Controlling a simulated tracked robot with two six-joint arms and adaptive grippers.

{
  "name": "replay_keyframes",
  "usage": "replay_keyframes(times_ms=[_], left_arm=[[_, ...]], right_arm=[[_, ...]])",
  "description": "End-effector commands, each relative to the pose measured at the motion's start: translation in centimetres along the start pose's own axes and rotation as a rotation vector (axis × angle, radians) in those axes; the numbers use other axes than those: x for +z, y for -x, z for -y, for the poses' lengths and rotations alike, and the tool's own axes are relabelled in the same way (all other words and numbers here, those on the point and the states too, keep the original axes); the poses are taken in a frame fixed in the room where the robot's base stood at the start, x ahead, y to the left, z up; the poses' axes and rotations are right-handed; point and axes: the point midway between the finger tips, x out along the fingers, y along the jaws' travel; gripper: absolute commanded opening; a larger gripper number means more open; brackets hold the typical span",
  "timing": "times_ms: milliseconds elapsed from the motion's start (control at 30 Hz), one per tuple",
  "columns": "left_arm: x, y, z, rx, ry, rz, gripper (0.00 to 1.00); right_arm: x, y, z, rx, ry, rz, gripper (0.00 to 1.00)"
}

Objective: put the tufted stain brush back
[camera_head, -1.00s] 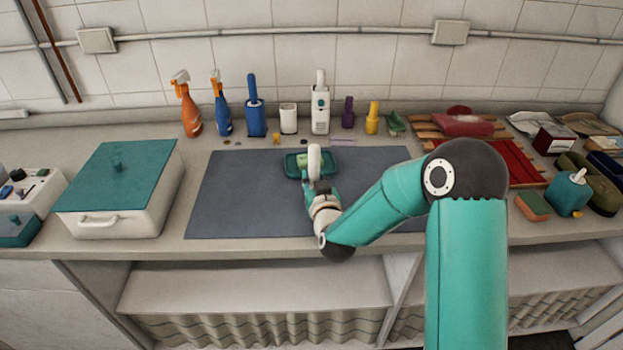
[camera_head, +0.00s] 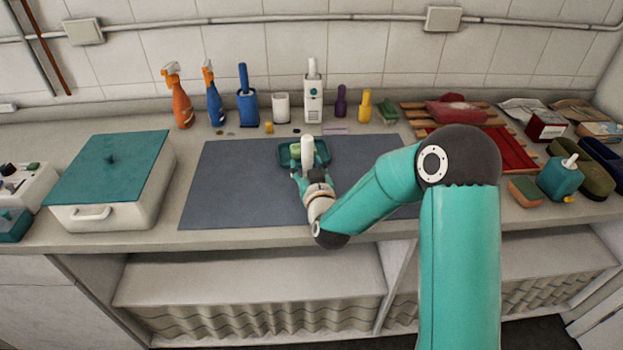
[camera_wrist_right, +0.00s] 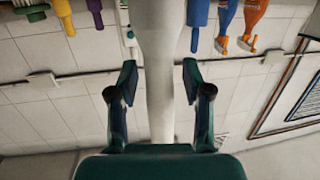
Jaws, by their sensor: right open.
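A brush with a thick white handle (camera_head: 307,152) stands roughly upright at the teal tray (camera_head: 284,160) on the grey mat; I take it for the stain brush. Its bristle end is hidden. My right gripper (camera_head: 310,177) is at the near side of the handle. In the right wrist view the white handle (camera_wrist_right: 161,85) runs between the two fingers of my right gripper (camera_wrist_right: 160,85), which are open with gaps beside its narrower part. A white cup-like holder (camera_head: 281,108), with no handle sticking out, stands at the back. My left gripper is out of view.
Along the wall stand spray bottles (camera_head: 178,98), a blue holder with a brush (camera_head: 246,100), a white holder with a white handle (camera_head: 313,103) and purple and yellow pieces. A lidded box (camera_head: 103,215) is left; a slatted rack (camera_head: 497,150) is right. Much of the mat is clear.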

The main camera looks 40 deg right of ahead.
Motion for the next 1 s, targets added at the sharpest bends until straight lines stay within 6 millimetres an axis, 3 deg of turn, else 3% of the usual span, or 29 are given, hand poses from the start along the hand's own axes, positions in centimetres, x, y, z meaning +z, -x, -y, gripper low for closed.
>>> replay_keyframes(times_ms=[167, 200, 533, 600, 1000], left_arm=[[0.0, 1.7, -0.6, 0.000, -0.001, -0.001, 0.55], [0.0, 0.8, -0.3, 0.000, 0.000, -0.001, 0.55], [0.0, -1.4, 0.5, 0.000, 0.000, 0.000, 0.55], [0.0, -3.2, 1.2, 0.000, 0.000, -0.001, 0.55], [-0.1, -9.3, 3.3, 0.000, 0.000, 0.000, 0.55]], right_arm=[[-0.6, 0.6, 0.1, -0.004, 0.001, 0.018, 0.49], [0.0, 1.5, 0.2, -0.005, 0.000, 0.016, 0.49], [-0.5, 9.6, 0.1, -0.005, 0.001, 0.005, 0.49], [-0.1, 9.3, 0.0, 0.007, 0.008, -0.003, 0.49], [-0.5, 10.8, -0.1, 0.018, 0.015, -0.004, 0.49]])
